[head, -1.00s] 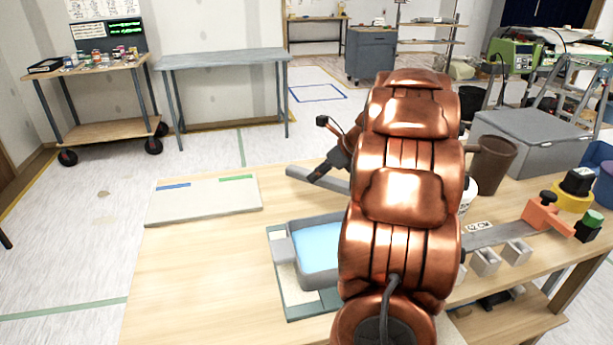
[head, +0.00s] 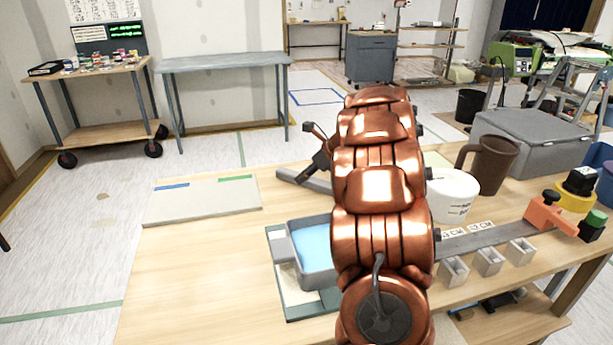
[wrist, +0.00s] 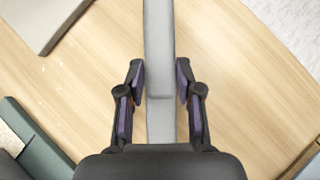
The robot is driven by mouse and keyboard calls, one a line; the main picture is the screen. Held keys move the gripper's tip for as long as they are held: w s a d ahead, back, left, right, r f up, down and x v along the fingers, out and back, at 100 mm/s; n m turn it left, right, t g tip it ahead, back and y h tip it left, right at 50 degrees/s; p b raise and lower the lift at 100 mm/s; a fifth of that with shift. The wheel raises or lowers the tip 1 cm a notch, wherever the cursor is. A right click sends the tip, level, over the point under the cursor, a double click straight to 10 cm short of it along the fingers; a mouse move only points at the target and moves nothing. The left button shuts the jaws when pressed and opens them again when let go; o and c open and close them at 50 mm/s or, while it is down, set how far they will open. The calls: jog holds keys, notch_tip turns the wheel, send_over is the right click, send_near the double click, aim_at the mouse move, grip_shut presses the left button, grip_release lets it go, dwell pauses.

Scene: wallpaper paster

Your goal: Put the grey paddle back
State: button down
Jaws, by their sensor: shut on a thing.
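The grey paddle (wrist: 159,40) is a long flat bar between the fingers of my gripper (wrist: 160,84) in the wrist view. The gripper is shut on it. In the head view one end of the paddle (head: 300,180) sticks out left of my gripper (head: 319,166), over the back of the wooden table (head: 190,280). My copper arm hides its other end. I cannot tell whether the paddle touches the table or hangs just above it.
A pale board (head: 200,206) with blue and green strips lies left. A grey tray of blue liquid (head: 316,246) stands in front. A white bucket (head: 453,195), brown jug (head: 490,165) and several small metal blocks (head: 488,262) stand right. The front left is clear.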

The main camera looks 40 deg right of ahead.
jog(key=c, duration=0.8)
grip_release()
jog(key=shift+o, duration=0.2)
jog(key=p+v, duration=0.2)
jog(key=v, duration=1)
jog(key=shift+r, duration=0.1)
